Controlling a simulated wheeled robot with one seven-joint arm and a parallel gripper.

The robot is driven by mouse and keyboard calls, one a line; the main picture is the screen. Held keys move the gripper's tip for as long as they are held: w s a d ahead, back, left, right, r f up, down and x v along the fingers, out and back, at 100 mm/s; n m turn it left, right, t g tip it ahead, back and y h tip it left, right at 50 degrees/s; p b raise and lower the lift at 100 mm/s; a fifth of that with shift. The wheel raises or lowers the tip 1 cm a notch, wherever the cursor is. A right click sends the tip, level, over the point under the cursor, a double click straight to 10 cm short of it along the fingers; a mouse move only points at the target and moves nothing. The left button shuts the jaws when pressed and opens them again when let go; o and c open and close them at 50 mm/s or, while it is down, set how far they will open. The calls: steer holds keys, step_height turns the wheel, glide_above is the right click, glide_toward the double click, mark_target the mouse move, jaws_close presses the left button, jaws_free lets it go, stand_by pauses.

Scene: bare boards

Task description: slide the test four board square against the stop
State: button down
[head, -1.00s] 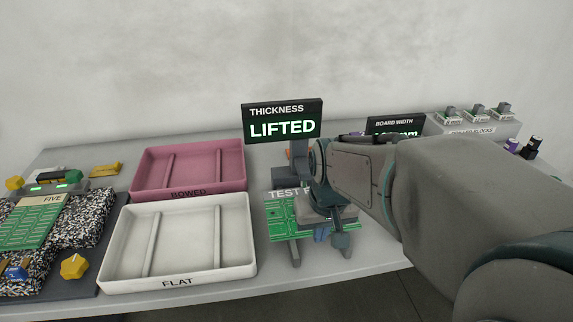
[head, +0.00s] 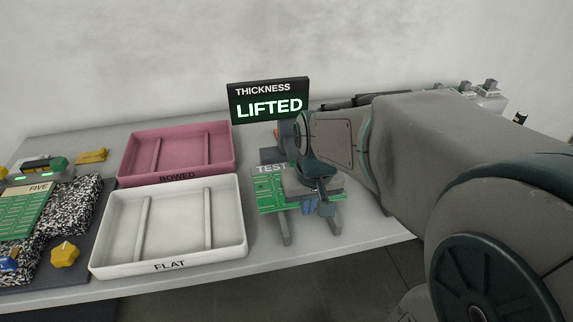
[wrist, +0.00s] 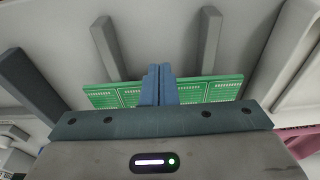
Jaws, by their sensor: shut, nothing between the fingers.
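The green test board (head: 268,199), its label partly hidden, lies across two grey rails (head: 286,229) below the thickness display (head: 270,101), which reads LIFTED. My gripper (head: 310,207) is shut and empty at the board's front side, with its blue fingers pointing down. In the wrist view the shut fingers (wrist: 158,86) stand in front of the middle of the board (wrist: 220,91), which shows on both sides of them. I cannot tell whether they touch it. My gripper and arm hide the board's right part. The stop and any gap to it cannot be made out.
A white FLAT tray (head: 170,267) stands close left of the board, with a pink BOWED tray (head: 124,175) behind it. Board five (head: 22,211) lies on a speckled block at far left. The table's front edge is clear near the rails.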

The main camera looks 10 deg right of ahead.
steer(key=shift+s, duration=0.7)
step_height(320, 180, up, 5)
steer(key=p, duration=0.4)
step_height(320, 180, up, 13)
steer(key=s+p, duration=0.2)
steer(key=s+f+p, duration=0.3)
steer(key=s+f, duration=0.1)
steer(key=f, duration=0.3)
steer(key=shift+s+t+p, duration=0.3)
steer(key=shift+t, duration=0.1)
steer(key=shift+d, duration=0.15)
stand_by(0.4)
